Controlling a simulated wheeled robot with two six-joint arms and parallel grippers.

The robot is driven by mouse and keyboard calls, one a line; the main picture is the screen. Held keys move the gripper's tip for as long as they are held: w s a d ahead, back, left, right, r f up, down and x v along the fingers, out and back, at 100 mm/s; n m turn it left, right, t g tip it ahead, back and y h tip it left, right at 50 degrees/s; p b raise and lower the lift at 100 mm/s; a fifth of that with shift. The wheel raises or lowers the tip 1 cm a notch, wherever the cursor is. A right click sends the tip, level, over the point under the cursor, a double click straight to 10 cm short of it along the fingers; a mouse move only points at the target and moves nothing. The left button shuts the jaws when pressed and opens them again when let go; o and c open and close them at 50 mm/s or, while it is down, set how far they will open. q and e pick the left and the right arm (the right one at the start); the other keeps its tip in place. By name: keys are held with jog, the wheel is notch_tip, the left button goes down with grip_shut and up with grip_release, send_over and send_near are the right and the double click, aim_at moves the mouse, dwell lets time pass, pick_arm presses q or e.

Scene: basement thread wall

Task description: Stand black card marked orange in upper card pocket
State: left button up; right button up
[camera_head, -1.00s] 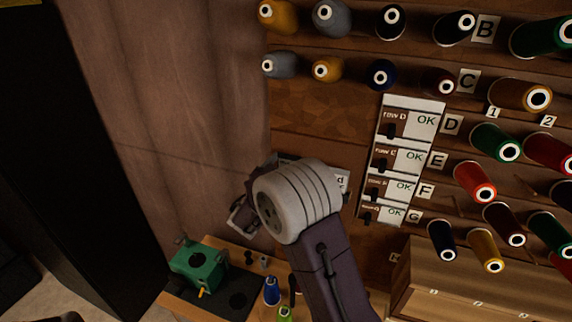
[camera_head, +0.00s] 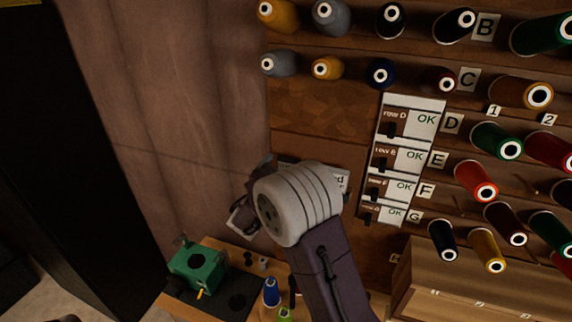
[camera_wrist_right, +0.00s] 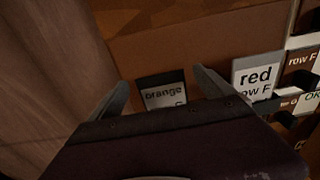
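The black card marked orange (camera_wrist_right: 163,92) shows in the right wrist view, upright with a white label, against the brown board. It lies between the two fingers of my right gripper (camera_wrist_right: 161,78). The fingers are spread, with a gap on each side of the card. My gripper's body covers the card's lower edge, so I cannot tell what it rests in. In the head view my right gripper (camera_head: 248,194) is left of its pale wrist, which hides the card. A card marked red, row F (camera_wrist_right: 257,77) stands to the right. My left gripper is not in view.
A white-edged rack of cards marked OK (camera_head: 404,160) is on the wall to the right. Thread spools (camera_head: 474,181) stick out on pegs beyond it. Below are a green device (camera_head: 197,265) and a blue cone (camera_head: 271,292) on a bench.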

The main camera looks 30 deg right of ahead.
jog(key=shift+s+a+f+b, duration=0.2)
jog(key=shift+a+b, duration=0.1)
jog(key=shift+b, duration=0.1)
jog(key=b+v, duration=0.3)
jog(key=v, duration=0.5)
jog(key=shift+s+r+b, duration=0.15)
jog(key=shift+r+b, duration=0.05)
jog(key=shift+b, duration=0.1)
jog(key=shift+a, duration=0.1)
